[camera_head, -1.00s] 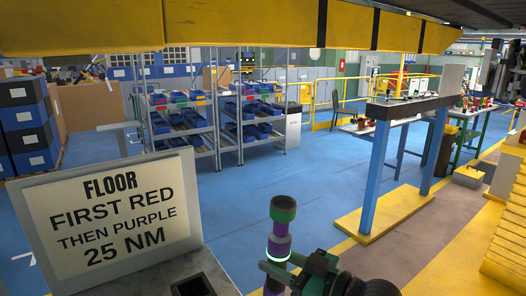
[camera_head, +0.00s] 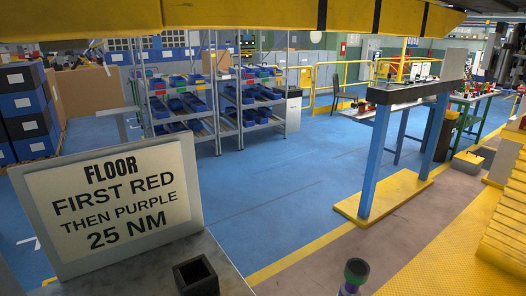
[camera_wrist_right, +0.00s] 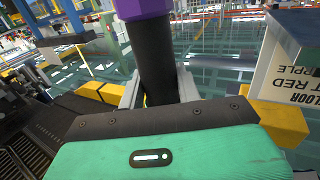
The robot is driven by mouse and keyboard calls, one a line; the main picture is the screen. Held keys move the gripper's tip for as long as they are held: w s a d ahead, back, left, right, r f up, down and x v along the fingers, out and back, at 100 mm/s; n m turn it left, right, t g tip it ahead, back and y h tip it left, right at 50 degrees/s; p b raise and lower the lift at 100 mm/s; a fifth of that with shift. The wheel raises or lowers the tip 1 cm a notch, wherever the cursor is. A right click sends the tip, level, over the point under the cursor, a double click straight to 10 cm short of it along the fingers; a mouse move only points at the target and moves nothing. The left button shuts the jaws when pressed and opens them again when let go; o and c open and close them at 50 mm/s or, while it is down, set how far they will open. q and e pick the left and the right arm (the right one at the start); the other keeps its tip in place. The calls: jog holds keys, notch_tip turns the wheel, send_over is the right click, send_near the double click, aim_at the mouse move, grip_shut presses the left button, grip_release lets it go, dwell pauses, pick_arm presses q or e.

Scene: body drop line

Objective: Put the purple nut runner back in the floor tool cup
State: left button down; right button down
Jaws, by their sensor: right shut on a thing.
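The nut runner (camera_head: 353,274) shows at the bottom of the head view, right of centre, with its dark green-rimmed top and a bit of purple below. In the right wrist view its purple part (camera_wrist_right: 144,8) and dark shaft (camera_wrist_right: 157,60) rise between the fingers. My right gripper (camera_wrist_right: 158,92) is shut on the shaft; its hold is below the head view's edge. The floor tool cup (camera_head: 196,277) is a black square holder with a dark opening, in front of the FLOOR sign. The runner is well to the right of the cup, apart from it. My left gripper is not in view.
The FLOOR sign (camera_head: 112,205) stands on a grey surface (camera_head: 225,262) behind the cup. A yellow beam (camera_head: 230,18) crosses overhead. A blue-legged stand (camera_head: 375,165) and yellow steps (camera_head: 505,215) are at the right. Blue floor lies open beyond the cup.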

jog(key=s+d+f+m+h, duration=0.1)
jog(key=s+d+f+h, duration=0.1)
jog(key=s+d+f, duration=0.1)
jog(key=shift+s+d+m+h, duration=0.1)
jog(key=shift+d+m+h, duration=0.05)
jog(key=shift+m+h, duration=0.15)
dwell(0.4)
